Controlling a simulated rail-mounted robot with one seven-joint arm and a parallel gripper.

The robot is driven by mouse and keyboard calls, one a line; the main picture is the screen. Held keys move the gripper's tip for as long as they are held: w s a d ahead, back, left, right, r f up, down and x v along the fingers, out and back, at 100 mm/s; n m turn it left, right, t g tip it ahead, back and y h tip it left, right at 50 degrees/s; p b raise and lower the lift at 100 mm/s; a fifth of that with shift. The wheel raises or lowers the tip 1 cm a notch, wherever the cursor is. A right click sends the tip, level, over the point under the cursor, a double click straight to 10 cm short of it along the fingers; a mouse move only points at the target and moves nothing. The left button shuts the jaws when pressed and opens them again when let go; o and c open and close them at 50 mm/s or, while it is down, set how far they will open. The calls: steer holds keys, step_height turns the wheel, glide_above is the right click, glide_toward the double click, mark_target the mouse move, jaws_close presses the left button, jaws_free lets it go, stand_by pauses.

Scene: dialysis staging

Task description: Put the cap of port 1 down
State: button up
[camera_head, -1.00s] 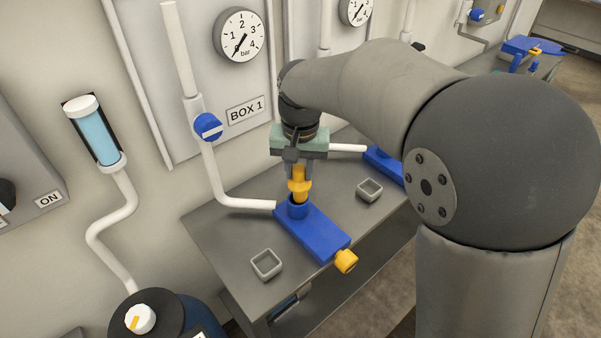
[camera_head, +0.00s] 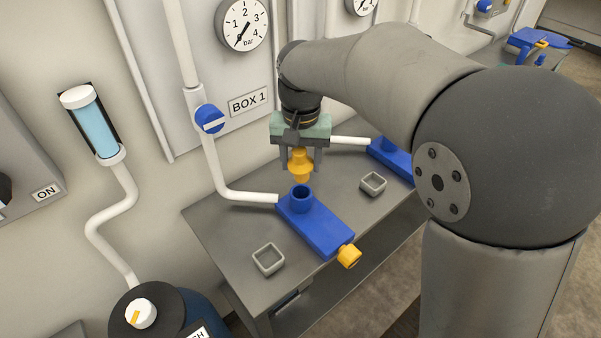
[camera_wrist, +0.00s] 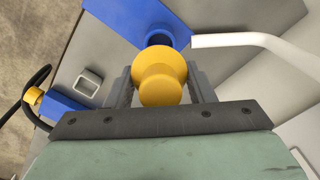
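The yellow cap (camera_head: 301,165) is held between the fingers of my gripper (camera_head: 301,160), above the blue port block (camera_head: 318,230). The block's round socket (camera_head: 301,194) shows open and empty below the cap, with a gap between them. In the wrist view the cap (camera_wrist: 160,82) sits between both fingers of my gripper (camera_wrist: 160,84), and part of the blue block (camera_wrist: 135,20) shows beyond it. A small grey square tray (camera_head: 268,260) stands left of the block, and another grey tray (camera_head: 373,184) stands right of it.
A yellow knob (camera_head: 349,256) sticks out of the block's front end. A white pipe (camera_head: 245,196) runs into its back. A second blue block (camera_head: 392,160) stands further right. Bare grey table top (camera_head: 225,235) lies around the left tray.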

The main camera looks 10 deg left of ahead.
step_height(320, 180, up, 7)
steer(key=o, duration=1.1)
steer(key=shift+o, duration=0.2)
step_height(320, 180, up, 17)
steer(key=p, duration=0.2)
steer(key=shift+r, duration=0.2)
steer(key=s+d+f+m, duration=0.1)
steer(key=s+d+f, duration=0.2)
steer(key=d+f, duration=0.5)
steer(key=s+d+f, duration=0.2)
steer(key=d+f, duration=0.4)
steer(key=d, duration=0.4)
steer(key=s+d+f, duration=0.4)
steer(key=s+f, duration=0.2)
steer(key=f, duration=0.1)
steer(key=s+d+f, duration=0.4)
steer(key=s+f, duration=0.3)
steer(key=shift+d, duration=0.25)
